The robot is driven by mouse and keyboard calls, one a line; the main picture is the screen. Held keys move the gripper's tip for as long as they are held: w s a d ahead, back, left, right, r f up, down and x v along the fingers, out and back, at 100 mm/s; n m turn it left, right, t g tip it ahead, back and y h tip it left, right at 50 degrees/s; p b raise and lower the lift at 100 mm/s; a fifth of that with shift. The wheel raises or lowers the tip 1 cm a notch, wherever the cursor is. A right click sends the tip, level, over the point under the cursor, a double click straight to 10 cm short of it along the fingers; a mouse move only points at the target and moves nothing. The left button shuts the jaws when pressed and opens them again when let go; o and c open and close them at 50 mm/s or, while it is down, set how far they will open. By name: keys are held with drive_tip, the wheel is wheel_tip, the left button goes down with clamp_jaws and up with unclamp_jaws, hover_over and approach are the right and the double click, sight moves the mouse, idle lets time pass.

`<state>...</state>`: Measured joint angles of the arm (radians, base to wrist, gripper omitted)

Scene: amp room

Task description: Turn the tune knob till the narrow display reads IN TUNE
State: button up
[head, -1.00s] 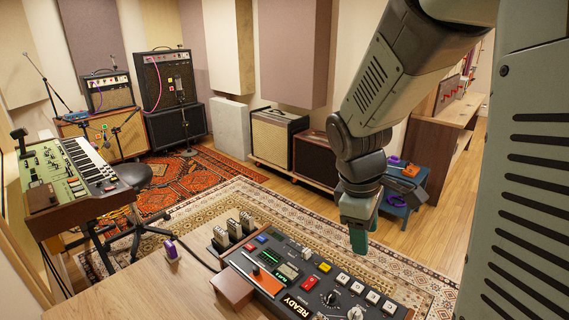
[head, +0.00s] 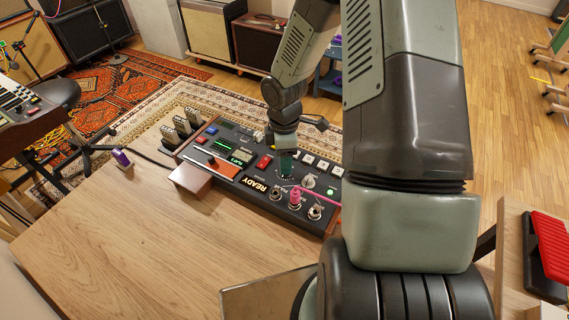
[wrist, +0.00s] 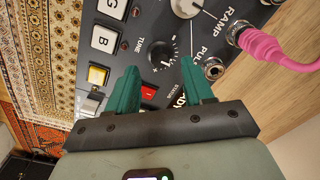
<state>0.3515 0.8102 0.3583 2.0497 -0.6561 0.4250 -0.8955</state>
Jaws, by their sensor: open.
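The tune knob (wrist: 162,54) is a black round knob with a white pointer line, beside the printed word TUNE in the wrist view. My gripper (wrist: 160,84) is open, its two green fingers apart with the knob showing in the gap just beyond their tips. I cannot tell whether either finger touches it. In the head view my gripper (head: 287,166) is low over the console and hides the knob. A narrow display (head: 242,156) on the console is lit green and seems to read FLAT. A second display (head: 255,184) reads READY in amber.
A pink plug and cable (wrist: 262,43) stand out from a jack close to the right finger; the plug also shows in the head view (head: 295,197). Square push buttons (wrist: 105,38) lie left of the knob. The desk top (head: 150,240) in front of the console is mostly bare.

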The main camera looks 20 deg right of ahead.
drive_tip(key=shift+s+f, duration=0.1)
drive_tip(key=shift+f, duration=1.4)
drive_tip(key=shift+c, duration=0.4)
clamp_jaws()
